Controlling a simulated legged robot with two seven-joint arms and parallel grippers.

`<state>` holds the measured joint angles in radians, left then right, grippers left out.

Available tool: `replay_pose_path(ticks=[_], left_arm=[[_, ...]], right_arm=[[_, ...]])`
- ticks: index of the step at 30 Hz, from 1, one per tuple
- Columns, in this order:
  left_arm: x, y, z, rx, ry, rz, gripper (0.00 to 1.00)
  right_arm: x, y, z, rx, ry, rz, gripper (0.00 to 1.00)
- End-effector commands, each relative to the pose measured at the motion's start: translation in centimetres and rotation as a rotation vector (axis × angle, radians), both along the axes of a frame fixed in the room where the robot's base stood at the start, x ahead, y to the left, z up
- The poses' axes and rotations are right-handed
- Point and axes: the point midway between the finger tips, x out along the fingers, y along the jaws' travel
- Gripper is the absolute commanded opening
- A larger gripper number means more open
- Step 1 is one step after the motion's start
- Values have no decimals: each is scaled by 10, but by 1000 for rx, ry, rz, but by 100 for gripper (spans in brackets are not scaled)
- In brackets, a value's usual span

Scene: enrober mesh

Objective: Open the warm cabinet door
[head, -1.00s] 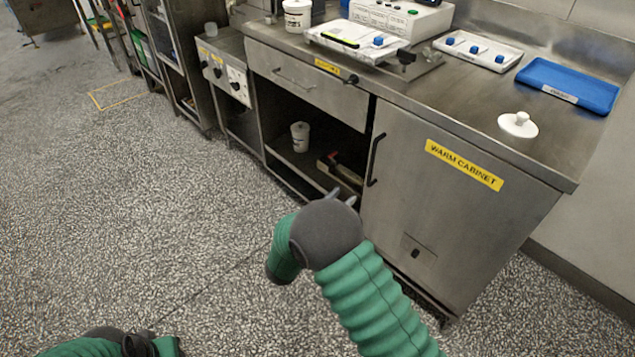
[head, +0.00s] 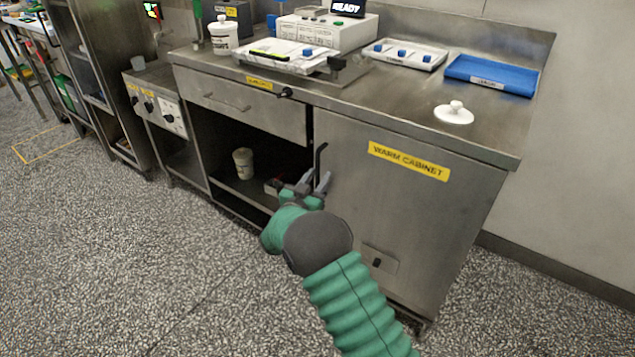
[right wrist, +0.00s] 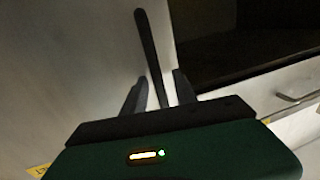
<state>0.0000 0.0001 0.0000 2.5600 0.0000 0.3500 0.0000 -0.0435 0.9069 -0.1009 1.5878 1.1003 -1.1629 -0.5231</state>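The warm cabinet door (head: 395,225) is a shut steel panel with a yellow "WARM CABINET" label (head: 408,161). Its dark upright bar handle (head: 318,165) is at the door's left edge. My right gripper (head: 316,182) is at the handle's lower part, its fingers pointing up toward it. In the right wrist view the handle (right wrist: 152,55) runs down between the two spread fingers of the gripper (right wrist: 158,92). The fingers look apart, with gaps beside the bar. Whether either finger touches it is unclear. My left gripper is not in view.
Left of the door is an open shelf bay with a white tub (head: 243,163). Above it is a closed drawer (head: 240,104). The steel counter (head: 385,98) holds a white lid (head: 454,113), a blue tray (head: 491,75) and a white tray (head: 404,54). Speckled floor is clear in front.

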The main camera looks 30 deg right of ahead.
Motion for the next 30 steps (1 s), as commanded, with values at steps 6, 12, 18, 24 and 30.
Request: replay_pose_path(ticks=[6, 12, 18, 24, 30], left_arm=[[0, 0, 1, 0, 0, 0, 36], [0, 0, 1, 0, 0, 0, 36], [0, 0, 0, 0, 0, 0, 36], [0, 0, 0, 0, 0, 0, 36], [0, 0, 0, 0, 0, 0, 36]], right_arm=[[0, 0, 0, 0, 0, 0, 33], [0, 0, 0, 0, 0, 0, 7], [0, 0, 0, 0, 0, 0, 0], [0, 0, 0, 0, 0, 0, 0], [0, 0, 0, 1, 1, 1, 0]])
